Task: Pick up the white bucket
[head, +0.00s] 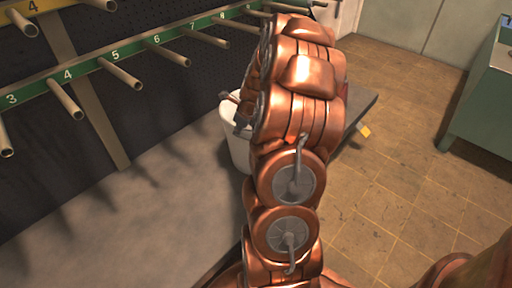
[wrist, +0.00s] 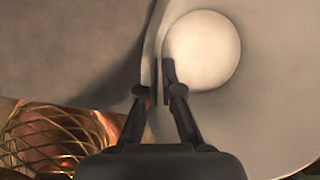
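The white bucket (head: 236,150) stands on the grey bench top in the head view, partly hidden behind my copper arm. In the wrist view I look down into the bucket (wrist: 250,110), with its pale round bottom showing. My gripper (wrist: 163,72) is at the bucket's left wall, with one finger on each side of it. The fingers are close together with the thin wall between them. In the head view my gripper (head: 241,124) is partly visible at the bucket's rim.
The grey bench (head: 130,210) is mostly clear left of the bucket. Numbered green rails (head: 135,54) with protruding pegs line the dark wall behind. A shiny copper object with gold mesh (wrist: 50,140) lies at lower left in the wrist view. A green cabinet (head: 480,110) stands right, beyond open tiled floor.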

